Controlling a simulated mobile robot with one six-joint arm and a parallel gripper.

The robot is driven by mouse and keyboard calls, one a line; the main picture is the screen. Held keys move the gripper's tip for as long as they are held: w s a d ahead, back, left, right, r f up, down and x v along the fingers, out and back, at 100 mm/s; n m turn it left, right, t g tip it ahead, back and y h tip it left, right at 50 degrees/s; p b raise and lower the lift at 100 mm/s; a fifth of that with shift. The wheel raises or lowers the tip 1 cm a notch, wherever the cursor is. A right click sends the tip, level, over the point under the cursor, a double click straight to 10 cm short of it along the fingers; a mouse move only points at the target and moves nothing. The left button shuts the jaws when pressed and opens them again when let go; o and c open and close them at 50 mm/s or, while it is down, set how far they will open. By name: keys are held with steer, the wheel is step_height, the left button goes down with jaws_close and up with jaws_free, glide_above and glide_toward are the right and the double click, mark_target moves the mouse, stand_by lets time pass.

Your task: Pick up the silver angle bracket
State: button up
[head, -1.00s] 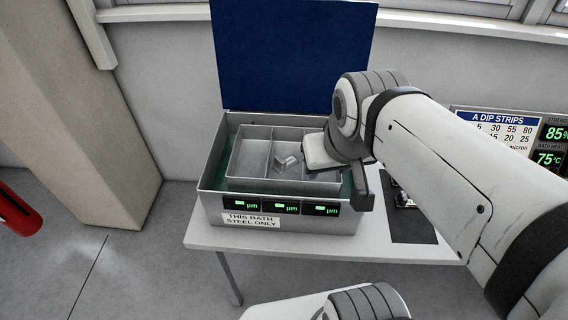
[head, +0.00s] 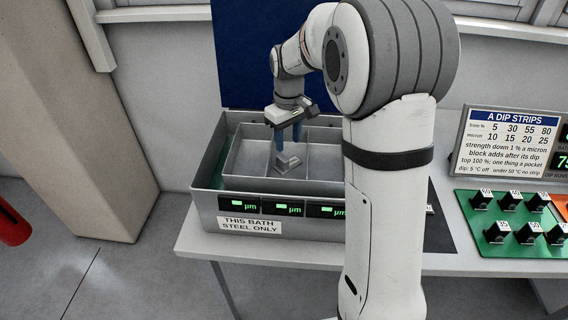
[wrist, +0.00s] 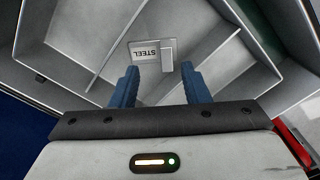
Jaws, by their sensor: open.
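The silver angle bracket (head: 288,163) sits in the middle pocket of the grey divided tray (head: 236,160) inside the bath box. In the wrist view the bracket (wrist: 152,54) shows a face marked STEEL and an upright flange at its right. My gripper (head: 288,147) points down over the middle pocket, its blue fingers just above the bracket. In the wrist view my gripper (wrist: 160,75) is open, fingers apart, with the bracket just beyond the fingertips and nothing between them.
The bath box (head: 206,207) carries green displays and a label (head: 250,225) reading THIS BATH STEEL ONLY. Its blue lid (head: 240,60) stands open behind my gripper. At right are a dip strips sign (head: 513,140) and a green board (head: 490,235) with black blocks. Pocket walls surround the bracket.

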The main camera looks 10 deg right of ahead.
mark_target(284, 158)
steer(key=f, duration=0.2)
steer(key=f+p, duration=0.1)
steer(key=f, duration=0.1)
steer(key=a+f+p, duration=0.1)
steer(key=f, duration=0.2)
steer(key=shift+w, duration=0.1)
steer(key=shift+f, duration=0.5)
jaws_close()
